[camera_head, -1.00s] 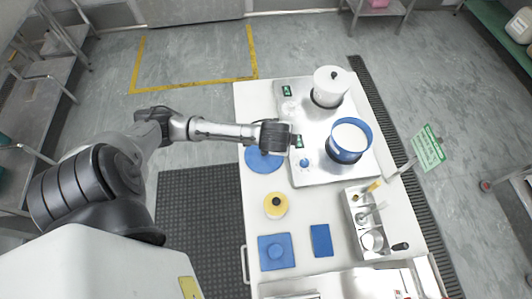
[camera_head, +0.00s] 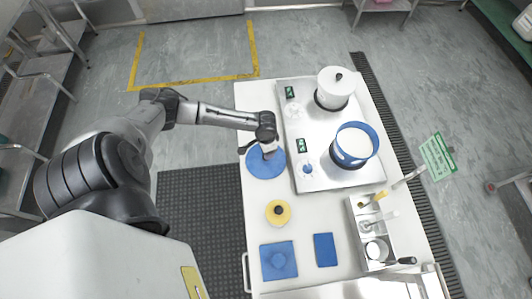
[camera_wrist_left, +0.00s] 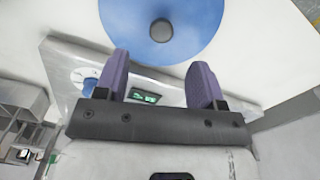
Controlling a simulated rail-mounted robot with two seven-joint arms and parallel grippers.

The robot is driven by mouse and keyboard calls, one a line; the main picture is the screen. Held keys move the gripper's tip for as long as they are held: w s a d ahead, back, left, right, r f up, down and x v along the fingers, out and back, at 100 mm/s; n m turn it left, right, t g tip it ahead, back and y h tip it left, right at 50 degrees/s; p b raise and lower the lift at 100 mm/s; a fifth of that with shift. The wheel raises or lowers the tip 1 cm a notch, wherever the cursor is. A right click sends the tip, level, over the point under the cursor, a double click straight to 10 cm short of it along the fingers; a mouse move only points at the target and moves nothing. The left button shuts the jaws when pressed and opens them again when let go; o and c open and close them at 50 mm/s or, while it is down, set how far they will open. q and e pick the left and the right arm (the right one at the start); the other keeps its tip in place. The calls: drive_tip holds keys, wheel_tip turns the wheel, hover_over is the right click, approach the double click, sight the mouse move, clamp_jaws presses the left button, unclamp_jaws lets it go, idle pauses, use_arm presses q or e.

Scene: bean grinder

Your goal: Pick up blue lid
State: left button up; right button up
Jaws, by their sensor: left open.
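The blue lid (camera_head: 265,168) is a flat round disc lying on the white table near its left edge. In the left wrist view the blue lid (camera_wrist_left: 190,38) fills the top, with a dark round knob (camera_wrist_left: 161,30) at its middle. My left gripper (camera_head: 268,152) is over the lid and hides part of it in the head view. In the left wrist view the left gripper (camera_wrist_left: 160,72) has its two purple fingers apart with nothing between them, and the knob lies beyond the tips. My right gripper is not in view.
A blue pot (camera_head: 352,145) and a white canister (camera_head: 334,88) stand on the steel unit (camera_head: 300,115) to the right. A yellow round item (camera_head: 278,212) and blue square pads (camera_head: 325,249) lie nearer me. A steel tray (camera_head: 357,225) holds utensils.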

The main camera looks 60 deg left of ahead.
use_arm(q)
drive_tip(key=shift+w+f, duration=0.1)
drive_tip(key=shift+f, duration=4)
drive_tip(key=shift+c, duration=0.2)
drive_tip(key=shift+a, duration=0.1)
drive_tip(key=c, duration=1)
drive_tip(key=shift+r, duration=0.1)
